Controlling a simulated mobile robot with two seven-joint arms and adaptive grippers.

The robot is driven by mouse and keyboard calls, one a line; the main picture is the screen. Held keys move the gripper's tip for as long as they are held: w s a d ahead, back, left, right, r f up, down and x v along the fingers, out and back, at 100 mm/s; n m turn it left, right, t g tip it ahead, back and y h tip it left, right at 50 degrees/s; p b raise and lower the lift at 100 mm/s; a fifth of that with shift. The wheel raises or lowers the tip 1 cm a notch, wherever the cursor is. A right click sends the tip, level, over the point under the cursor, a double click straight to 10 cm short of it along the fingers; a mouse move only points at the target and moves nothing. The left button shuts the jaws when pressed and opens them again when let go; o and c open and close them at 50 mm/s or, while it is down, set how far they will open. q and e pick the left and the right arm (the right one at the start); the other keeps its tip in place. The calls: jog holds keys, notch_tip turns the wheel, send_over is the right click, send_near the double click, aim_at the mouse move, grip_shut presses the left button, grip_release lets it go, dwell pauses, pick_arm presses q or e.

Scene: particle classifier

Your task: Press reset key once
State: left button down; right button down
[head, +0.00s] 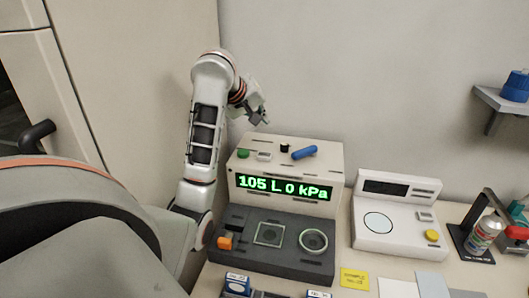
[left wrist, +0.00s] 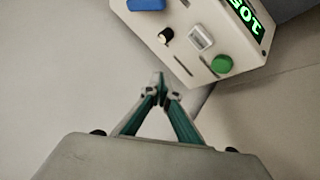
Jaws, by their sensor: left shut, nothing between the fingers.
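The cream and dark grey machine (head: 330,205) stands on the table with a green display (head: 283,187) reading "105 L 0 kPa". Its top carries a green button (head: 243,153), a small pale key (head: 264,156), a black knob (head: 285,148) and a blue handle (head: 304,152). I cannot read which key is the reset key. My left gripper (head: 262,119) is above and behind the top, shut and empty. In the left wrist view its fingertips (left wrist: 160,80) meet, apart from the machine, with the green button (left wrist: 222,64) and pale key (left wrist: 201,38) beyond. My right gripper is out of view.
A white device (head: 395,238) with a yellow button stands to the right. Beyond it is a spray can (head: 484,235) on a black stand. A wall shelf (head: 500,101) holds a blue object. A yellow note (head: 354,279) and cards lie in front.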

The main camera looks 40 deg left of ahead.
pick_arm(q)
send_over(263, 155)
notch_tip(263, 155, down, 8)
jog(key=shift+r, duration=0.2)
jog(key=shift+f+b, duration=0.4)
jog(key=shift+f, duration=0.2)
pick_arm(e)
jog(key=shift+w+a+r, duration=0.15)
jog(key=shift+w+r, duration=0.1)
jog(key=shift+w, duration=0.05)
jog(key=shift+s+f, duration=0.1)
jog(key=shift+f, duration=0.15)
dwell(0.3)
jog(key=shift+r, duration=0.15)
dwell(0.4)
pick_arm(q)
jog(key=shift+f+p, duration=0.4)
jog(key=shift+p, duration=0.05)
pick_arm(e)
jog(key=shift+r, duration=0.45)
pick_arm(q)
jog(key=shift+f, duration=0.2)
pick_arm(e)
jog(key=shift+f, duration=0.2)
